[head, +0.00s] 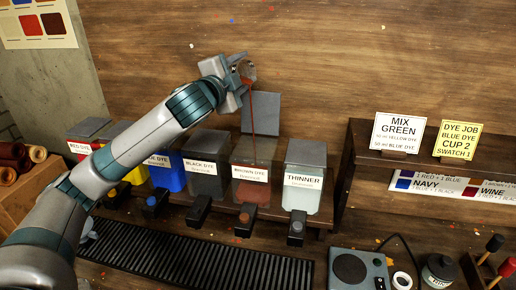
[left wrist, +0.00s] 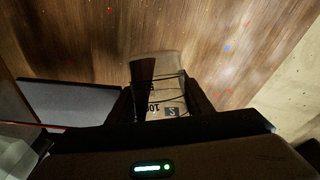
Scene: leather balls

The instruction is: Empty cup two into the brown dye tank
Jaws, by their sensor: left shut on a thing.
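My left gripper (head: 238,82) is shut on a clear cup (head: 247,70), high above the brown dye tank (head: 250,186). The cup is tipped over, and a thin reddish-brown stream (head: 252,118) runs from it down to the tank. The tank's grey lid (head: 262,112) stands open behind the stream. My right gripper is not in view.
The black dye tank (head: 205,158) stands left of the brown one, and the thinner tank (head: 303,172) right of it. Two signs (head: 398,132) stand on a shelf at right. A slotted drip grate (head: 190,262) lies in front. A scale (head: 357,270) is at front right.

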